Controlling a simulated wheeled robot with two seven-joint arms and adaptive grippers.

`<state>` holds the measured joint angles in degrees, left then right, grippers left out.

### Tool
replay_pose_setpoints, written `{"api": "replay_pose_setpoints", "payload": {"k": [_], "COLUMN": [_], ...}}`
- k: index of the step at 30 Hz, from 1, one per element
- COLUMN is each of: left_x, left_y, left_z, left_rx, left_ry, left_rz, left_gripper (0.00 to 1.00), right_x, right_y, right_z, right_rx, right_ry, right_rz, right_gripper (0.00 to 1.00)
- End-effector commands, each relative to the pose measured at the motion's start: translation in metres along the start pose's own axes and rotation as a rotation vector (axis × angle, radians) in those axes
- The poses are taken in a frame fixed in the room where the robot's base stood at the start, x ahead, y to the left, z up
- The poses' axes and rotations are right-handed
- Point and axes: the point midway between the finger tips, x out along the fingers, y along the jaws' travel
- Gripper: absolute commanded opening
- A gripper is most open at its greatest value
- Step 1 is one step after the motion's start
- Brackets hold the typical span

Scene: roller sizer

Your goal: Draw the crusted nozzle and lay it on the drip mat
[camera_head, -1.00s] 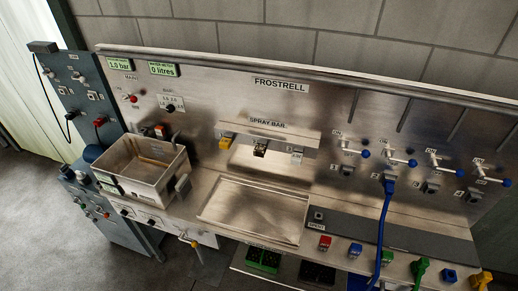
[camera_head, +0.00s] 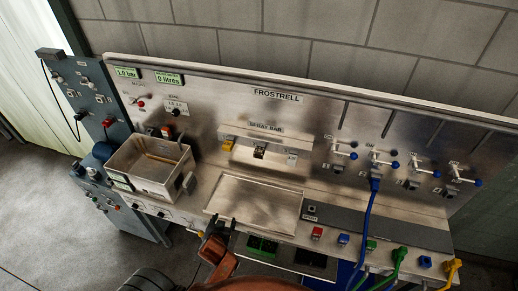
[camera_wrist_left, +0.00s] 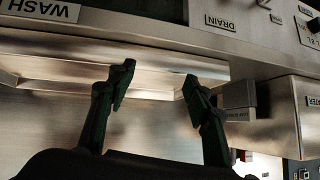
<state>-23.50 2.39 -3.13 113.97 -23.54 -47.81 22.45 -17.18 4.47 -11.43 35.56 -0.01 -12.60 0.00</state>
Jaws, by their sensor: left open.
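The spray bar (camera_head: 265,132) on the steel back panel carries three nozzles: a yellow one (camera_head: 227,145) at left, a dark one (camera_head: 259,152) in the middle and a whitish one (camera_head: 291,158) at right. I cannot tell from crust which is the crusted one; the middle one looks darkest. A dark grey strip (camera_head: 385,226), possibly the drip mat, lies on the counter at right. My left gripper (camera_head: 220,224) is open and empty at the front edge of the shallow steel tray (camera_head: 285,232). Its open fingers (camera_wrist_left: 158,78) also show in the left wrist view. My right gripper is not seen.
A steel basin (camera_head: 150,162) stands at left, beside a grey control post (camera_head: 95,100). Blue-handled valves (camera_head: 385,162) and a blue hose (camera_head: 368,215) are at right. Coloured connectors (camera_head: 318,232) line the front edge. Green and black bins (camera_head: 262,246) sit below it.

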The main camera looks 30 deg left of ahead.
Motion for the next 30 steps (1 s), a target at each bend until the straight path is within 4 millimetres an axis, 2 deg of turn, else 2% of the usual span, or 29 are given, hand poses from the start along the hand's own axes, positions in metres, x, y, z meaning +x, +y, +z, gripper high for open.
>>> {"api": "replay_pose_setpoints", "payload": {"k": [1,4,7,9,13,15,18,22,30], "left_x": [-0.004,-0.016,-0.030,-0.041,-0.060,-0.067,-0.074,-0.077,-0.077], "left_y": [-0.003,-0.009,-0.006,0.005,0.032,0.045,0.059,0.066,0.066], "left_z": [-0.029,-0.083,-0.139,-0.175,-0.224,-0.240,-0.252,-0.257,-0.257], "left_rx": [-0.027,-0.077,-0.117,-0.132,-0.138,-0.133,-0.127,-0.122,-0.123], "left_ry": [0.070,0.217,0.380,0.493,0.651,0.701,0.742,0.758,0.758], "left_rz": [-0.016,-0.041,-0.039,-0.012,0.064,0.103,0.145,0.165,0.165], "left_gripper": [0.46,0.46,0.46,0.46,0.46,0.46,0.46,0.46,0.46], "right_x": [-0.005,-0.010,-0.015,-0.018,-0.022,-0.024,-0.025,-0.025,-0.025], "right_y": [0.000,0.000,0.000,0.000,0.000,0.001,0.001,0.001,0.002], "right_z": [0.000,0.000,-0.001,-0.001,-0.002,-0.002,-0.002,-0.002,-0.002], "right_rx": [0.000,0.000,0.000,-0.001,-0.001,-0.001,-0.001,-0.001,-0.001], "right_ry": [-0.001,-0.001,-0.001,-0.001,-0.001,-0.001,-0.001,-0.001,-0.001], "right_rz": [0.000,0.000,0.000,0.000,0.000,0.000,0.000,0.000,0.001], "right_gripper": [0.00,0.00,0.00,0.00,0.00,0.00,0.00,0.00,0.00]}}
